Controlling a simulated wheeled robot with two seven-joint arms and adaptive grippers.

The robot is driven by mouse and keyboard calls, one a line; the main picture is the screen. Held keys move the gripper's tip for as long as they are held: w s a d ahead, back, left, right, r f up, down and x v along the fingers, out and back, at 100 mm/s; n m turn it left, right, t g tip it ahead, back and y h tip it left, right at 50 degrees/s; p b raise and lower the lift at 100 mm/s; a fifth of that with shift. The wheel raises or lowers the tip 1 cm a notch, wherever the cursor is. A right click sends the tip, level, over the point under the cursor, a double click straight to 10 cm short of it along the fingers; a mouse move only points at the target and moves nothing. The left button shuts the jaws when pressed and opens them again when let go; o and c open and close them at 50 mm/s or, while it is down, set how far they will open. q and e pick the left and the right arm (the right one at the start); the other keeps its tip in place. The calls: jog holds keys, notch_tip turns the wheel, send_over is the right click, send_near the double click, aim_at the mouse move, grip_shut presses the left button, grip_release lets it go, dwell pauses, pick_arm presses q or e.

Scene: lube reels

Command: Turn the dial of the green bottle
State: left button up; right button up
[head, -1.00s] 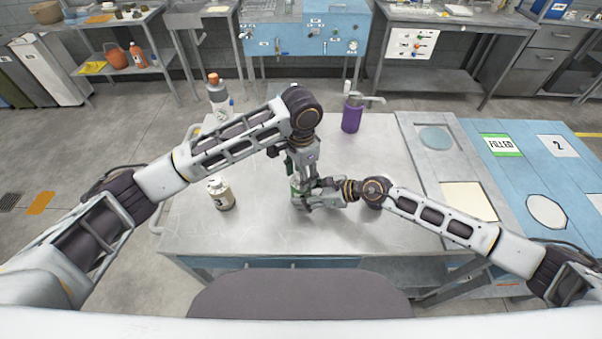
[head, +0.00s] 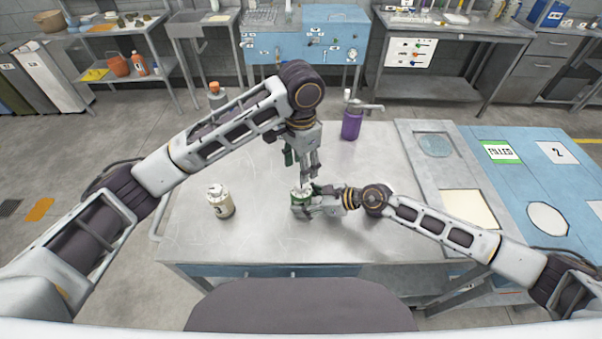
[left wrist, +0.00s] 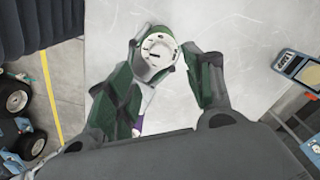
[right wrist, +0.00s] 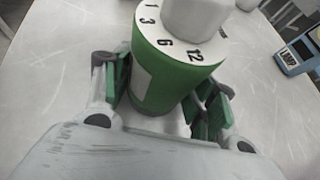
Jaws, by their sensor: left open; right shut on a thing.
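The green bottle (head: 301,197) stands on the table with a white top; it also shows in the right wrist view (right wrist: 165,78). Its white dial has numbers around a pale central knob (right wrist: 195,14), and the dial face shows in the left wrist view (left wrist: 157,55). My right gripper (head: 316,203) is shut on the bottle's body from the right, with a finger on either side. My left gripper (head: 301,166) is open and empty, pointing down above the dial. In the left wrist view its green-padded fingers are spread around the dial.
A cream bottle (head: 220,202) stands to the left on the table (head: 260,232). An orange-capped bottle (head: 215,88) is partly hidden behind my left arm. A purple pump bottle (head: 351,122) stands at the back right. The panel with the FILLED label (head: 501,151) lies further right.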

pick_arm(q)
jog(key=shift+r, duration=2.35)
pick_arm(e)
jog(key=o, duration=0.9)
jog(key=shift+d, duration=0.1)
jog(key=shift+v, duration=5.9)
pick_arm(q)
jog(key=shift+s+f, duration=0.1)
jog(key=shift+s, duration=0.05)
pick_arm(e)
jog(key=shift+s+f, duration=0.1)
jog(key=shift+s, duration=0.1)
